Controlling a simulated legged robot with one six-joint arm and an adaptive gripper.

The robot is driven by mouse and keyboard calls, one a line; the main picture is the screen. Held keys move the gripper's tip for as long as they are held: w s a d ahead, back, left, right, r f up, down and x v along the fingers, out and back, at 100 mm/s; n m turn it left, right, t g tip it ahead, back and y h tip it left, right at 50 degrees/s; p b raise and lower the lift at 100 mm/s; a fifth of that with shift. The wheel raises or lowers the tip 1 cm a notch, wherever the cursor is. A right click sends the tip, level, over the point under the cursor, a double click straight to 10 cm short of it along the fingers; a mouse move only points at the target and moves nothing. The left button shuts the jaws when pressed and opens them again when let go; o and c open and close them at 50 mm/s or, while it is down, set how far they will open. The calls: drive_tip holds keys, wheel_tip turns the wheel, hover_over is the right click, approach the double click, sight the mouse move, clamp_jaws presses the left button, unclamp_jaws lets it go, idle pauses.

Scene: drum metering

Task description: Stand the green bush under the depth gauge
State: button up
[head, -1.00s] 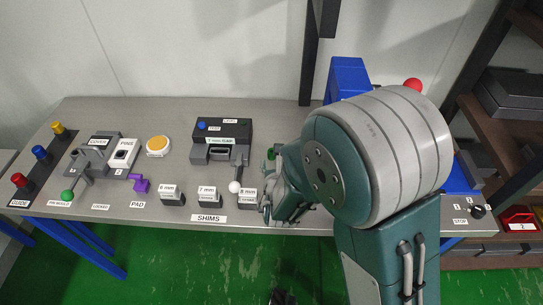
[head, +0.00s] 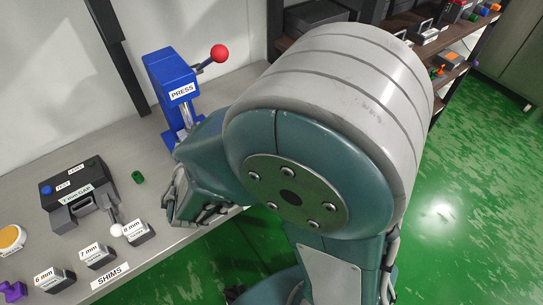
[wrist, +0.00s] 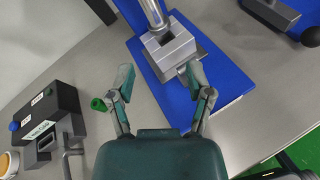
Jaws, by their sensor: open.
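The green bush (head: 138,177) is a small green ring-like piece on the grey table, between the black gap device and the blue press. In the wrist view the bush (wrist: 98,104) lies just outside my left finger, apart from the space between the fingers. My gripper (wrist: 158,84) is open and empty, its fingertips pointing toward the press base. In the head view my gripper (head: 196,205) is over the table to the right of the bush, partly hidden by my arm. I cannot make out a depth gauge in these frames.
The blue press (head: 172,85) has a red-knobbed lever; its grey socket block (wrist: 172,48) is ahead of my fingers. The black gap device (head: 75,196) has a white-knobbed lever, with labelled shim blocks (head: 97,256) in front. A shelf stands at the back right.

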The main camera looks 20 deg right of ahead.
drive_tip(key=s+d+r+m+g+h, duration=0.3)
drive_tip(key=s+d+m+g, duration=0.1)
drive_tip(key=d+m, duration=0.5)
drive_tip(key=s+d+r+m+g+h, duration=0.3)
drive_tip(key=s+d+m, duration=0.2)
drive_tip(key=d+m, duration=0.4)
drive_tip(key=s+a+r+m+g+y, duration=0.1)
drive_tip(key=s+a+r+m+y, duration=0.1)
drive_tip(key=s+r+m+y, duration=0.2)
drive_tip(key=s+m+y, duration=0.3)
drive_tip(key=s+m, duration=0.1)
drive_tip(key=m, duration=0.4)
drive_tip(key=shift+s, duration=0.35)
drive_tip(key=shift+o, duration=0.6)
drive_tip(key=shift+s+a+r+m+y, duration=0.15)
drive_tip(key=shift+a+r+m+y, duration=0.25)
drive_tip(key=shift+m+y, duration=0.1)
drive_tip(key=shift+f, duration=0.1)
